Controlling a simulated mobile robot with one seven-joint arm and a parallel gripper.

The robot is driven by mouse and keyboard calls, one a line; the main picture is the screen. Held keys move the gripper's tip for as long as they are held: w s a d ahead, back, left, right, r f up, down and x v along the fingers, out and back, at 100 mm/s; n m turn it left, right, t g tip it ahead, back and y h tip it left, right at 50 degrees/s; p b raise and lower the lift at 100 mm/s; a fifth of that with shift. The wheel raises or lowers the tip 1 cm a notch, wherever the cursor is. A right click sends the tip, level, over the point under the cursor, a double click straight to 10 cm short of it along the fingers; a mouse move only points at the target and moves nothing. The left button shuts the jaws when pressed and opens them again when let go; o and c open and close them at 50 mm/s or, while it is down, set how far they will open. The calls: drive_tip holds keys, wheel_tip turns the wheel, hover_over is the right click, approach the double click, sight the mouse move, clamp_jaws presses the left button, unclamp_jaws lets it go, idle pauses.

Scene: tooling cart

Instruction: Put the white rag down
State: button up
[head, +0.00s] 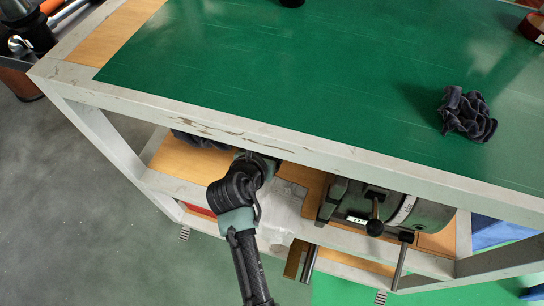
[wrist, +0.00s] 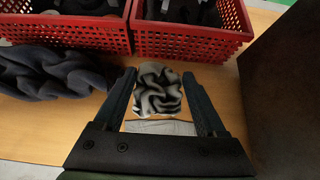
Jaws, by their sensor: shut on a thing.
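The white rag (wrist: 158,92), crumpled with dark folds, sits between the two fingers of my gripper (wrist: 158,76) in the wrist view. My gripper is shut on it, over a wooden shelf (wrist: 40,130). Whether the rag touches the shelf is hard to tell. In the head view my arm reaches in under the cart's green top, and the fingers and the held rag are hidden there.
A dark rag (wrist: 50,75) lies left of my gripper. Red crates (wrist: 190,45) stand just beyond it, and a dark block (wrist: 285,90) rises at right. In the head view a grey machine (head: 425,213) occupies the shelf; another dark rag (head: 467,115) lies on the green top (head: 290,70).

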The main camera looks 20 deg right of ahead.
drive_tip(key=shift+f+b, duration=1.05)
drive_tip(key=shift+f, duration=1.15)
drive_tip(key=shift+f, duration=0.3)
drive_tip(key=o, duration=1.4)
drive_tip(key=shift+f, duration=0.15)
drive_tip(key=shift+o, duration=0.2)
